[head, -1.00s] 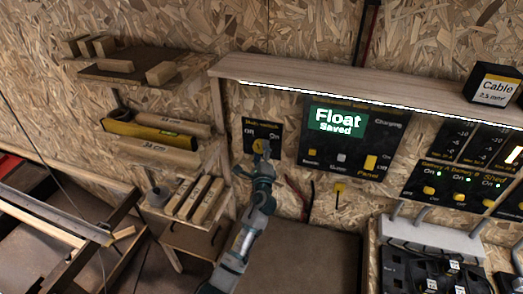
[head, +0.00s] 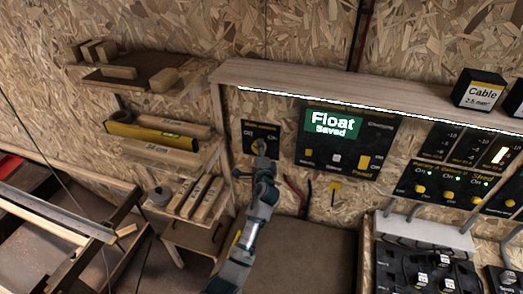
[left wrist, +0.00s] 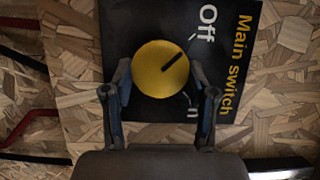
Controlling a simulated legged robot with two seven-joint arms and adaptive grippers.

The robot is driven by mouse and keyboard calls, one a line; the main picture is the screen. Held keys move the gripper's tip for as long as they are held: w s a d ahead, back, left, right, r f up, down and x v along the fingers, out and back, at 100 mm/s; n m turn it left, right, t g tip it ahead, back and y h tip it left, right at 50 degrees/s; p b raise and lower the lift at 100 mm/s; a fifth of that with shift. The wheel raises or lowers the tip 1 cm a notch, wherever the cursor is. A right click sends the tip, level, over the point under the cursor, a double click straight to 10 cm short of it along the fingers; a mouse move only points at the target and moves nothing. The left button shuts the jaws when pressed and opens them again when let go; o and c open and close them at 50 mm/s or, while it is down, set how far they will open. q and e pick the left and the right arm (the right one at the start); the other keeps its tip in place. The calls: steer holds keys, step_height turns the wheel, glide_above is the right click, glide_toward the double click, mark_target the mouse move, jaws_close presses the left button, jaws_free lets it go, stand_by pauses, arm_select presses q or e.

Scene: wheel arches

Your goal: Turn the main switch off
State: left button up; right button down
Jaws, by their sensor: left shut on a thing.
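The main switch is a round yellow knob (left wrist: 160,69) on a black panel (left wrist: 128,35) marked "Main switch", "Off" and "On". Its dark pointer line aims at the tick by "Off". The "On" label is partly hidden by a finger. My left gripper (left wrist: 161,95) has one finger on each side of the knob and is shut on it. In the head view the same knob (head: 259,147) shows small on the wall at the left end of the panel row, with my left gripper (head: 262,160) on it from below. My right gripper is out of view.
A display panel (head: 345,140) reading "Float Saved" is just right of the switch. A wooden ledge (head: 300,87) runs above. Shelves with wooden pieces (head: 196,198) stand to the left. Dark and red cables (head: 305,195) hang at the lower right of the switch.

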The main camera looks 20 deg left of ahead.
arm_select(q)
steer(key=shift+a+f, duration=0.15)
steer(key=o, duration=1.2)
steer(key=shift+a, duration=0.1)
steer(key=shift+c, duration=0.2)
steer(key=shift+s, duration=0.1)
steer(key=v, duration=1.1)
steer(key=shift+s, duration=0.35)
steer(key=shift+f, duration=0.1)
